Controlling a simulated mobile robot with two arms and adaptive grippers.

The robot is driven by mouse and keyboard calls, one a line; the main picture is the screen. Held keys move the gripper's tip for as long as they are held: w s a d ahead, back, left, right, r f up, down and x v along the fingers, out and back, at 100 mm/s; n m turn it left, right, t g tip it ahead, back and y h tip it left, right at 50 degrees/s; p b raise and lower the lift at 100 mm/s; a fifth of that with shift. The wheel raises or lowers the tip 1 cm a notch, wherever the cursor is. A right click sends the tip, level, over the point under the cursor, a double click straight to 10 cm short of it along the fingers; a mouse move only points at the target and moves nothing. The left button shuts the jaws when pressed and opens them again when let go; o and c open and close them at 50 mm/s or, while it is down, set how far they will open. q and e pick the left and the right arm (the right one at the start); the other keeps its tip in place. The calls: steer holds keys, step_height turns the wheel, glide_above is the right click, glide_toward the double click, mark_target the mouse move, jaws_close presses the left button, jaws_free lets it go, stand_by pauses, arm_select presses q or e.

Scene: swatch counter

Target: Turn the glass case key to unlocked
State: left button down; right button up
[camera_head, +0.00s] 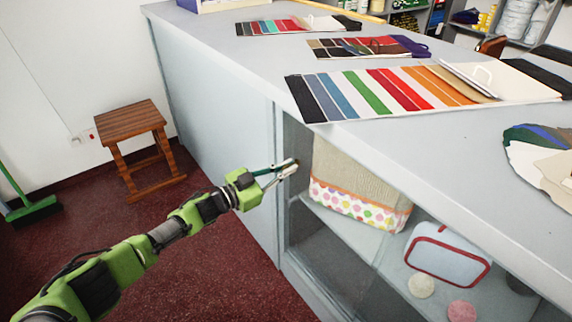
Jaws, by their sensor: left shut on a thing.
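The glass case (310,245) is the glazed front of the counter, with goods on shelves behind the pane. My left gripper (293,164) reaches in from the left and is at the upper left part of the glass front, just below the counter top. Its fingers are closed together on something small at the tips, where the key would be. The key itself is hidden by the fingers or too small to make out, so its angle cannot be told. My right gripper is not in view.
Swatch cards (400,95) lie on the counter top (230,60) above. A wooden stool (130,125) and a green broom (33,209) stand at left. The red floor before the counter is clear.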

arm_select(q)
steer(key=shift+n+p, duration=0.4)
steer(key=shift+n, duration=1.2)
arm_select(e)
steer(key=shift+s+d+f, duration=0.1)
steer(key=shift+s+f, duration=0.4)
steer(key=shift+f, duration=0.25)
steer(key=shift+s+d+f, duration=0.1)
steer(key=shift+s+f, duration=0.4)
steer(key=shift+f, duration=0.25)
arm_select(q)
steer(key=c, duration=2.3)
jaws_free()
steer(key=shift+a, duration=0.15)
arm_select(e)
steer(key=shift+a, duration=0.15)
arm_select(q)
steer(key=v, duration=1.2)
